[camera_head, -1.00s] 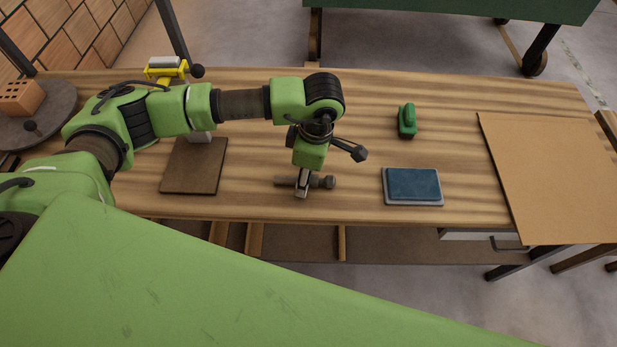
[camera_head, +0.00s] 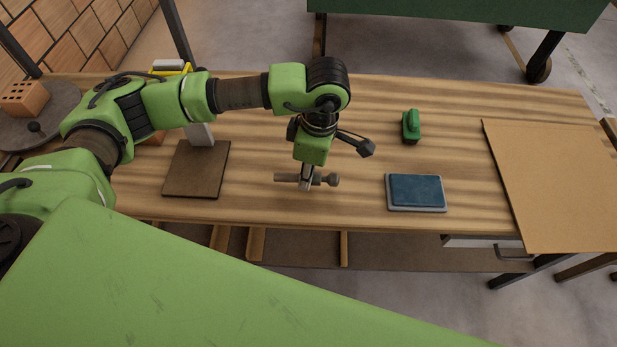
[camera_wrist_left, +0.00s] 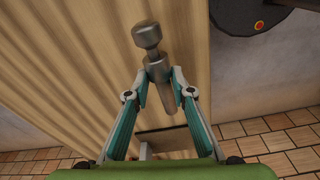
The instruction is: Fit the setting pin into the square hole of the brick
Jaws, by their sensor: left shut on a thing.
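The setting pin (camera_head: 328,180) is a grey metal rod with a rounded knob at one end. My left gripper (camera_head: 306,183) is shut on it near its middle and holds it roughly level over the front part of the bench. Which hole is square is too small to tell. My right gripper is out of view.
On the wooden bench (camera_head: 270,212) are a brown square board (camera_head: 195,175), a blue pad in a grey tray (camera_head: 416,192), a green-handled tool (camera_head: 411,127) and a large tan board (camera_head: 560,185). A yellow item is partly hidden behind my left arm.

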